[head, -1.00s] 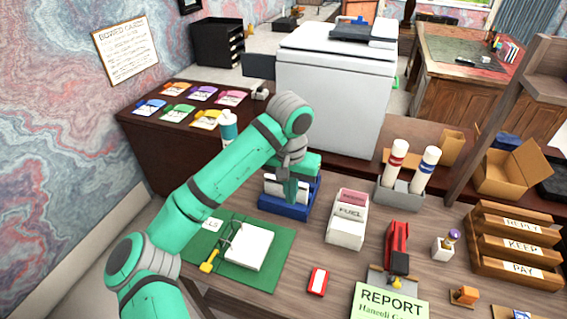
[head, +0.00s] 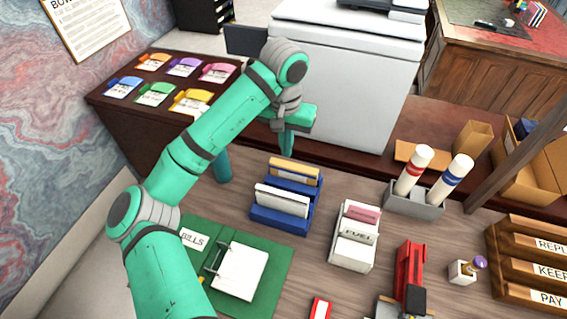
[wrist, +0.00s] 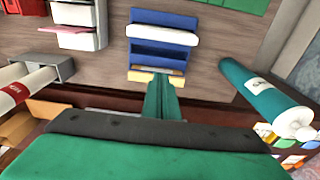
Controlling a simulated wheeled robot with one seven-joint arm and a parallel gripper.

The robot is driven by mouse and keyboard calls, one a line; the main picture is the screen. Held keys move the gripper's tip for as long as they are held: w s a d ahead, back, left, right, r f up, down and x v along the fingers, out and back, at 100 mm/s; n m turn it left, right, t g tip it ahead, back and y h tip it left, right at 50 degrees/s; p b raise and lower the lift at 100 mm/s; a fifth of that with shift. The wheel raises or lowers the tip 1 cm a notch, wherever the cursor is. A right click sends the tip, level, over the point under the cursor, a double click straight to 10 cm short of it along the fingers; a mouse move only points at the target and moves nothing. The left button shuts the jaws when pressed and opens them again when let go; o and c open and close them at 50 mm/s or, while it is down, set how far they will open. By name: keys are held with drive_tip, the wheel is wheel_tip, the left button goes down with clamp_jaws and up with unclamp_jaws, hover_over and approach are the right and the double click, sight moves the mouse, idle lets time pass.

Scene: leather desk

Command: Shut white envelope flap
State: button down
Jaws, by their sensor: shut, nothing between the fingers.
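A blue rack (head: 278,217) stands on the desk in the head view, with a white envelope (head: 282,201) in its front part and a tan envelope (head: 294,174) in its rear part. My gripper (head: 287,150) is shut and empty, pointing down just behind the rack. In the wrist view, my gripper (wrist: 160,98) is near the tan envelope (wrist: 155,77), and I cannot tell whether they touch. The white envelope (wrist: 163,34) lies farther off in the blue rack (wrist: 163,53), apart from the gripper. The state of its flap is not clear.
A white card box (head: 354,247) stands right of the rack, and a grey holder with two tubes (head: 413,202) is farther right. A teal bottle (wrist: 262,92) stands close beside the gripper. A green folder (head: 270,285) lies in front.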

sight(282, 194)
wheel_tip(282, 194, down, 11)
drive_tip(key=s+a, duration=0.1)
drive_tip(key=s, duration=0.1)
drive_tip(key=shift+s, duration=0.4)
drive_tip(key=shift+w+f, duration=0.1)
idle(0.3)
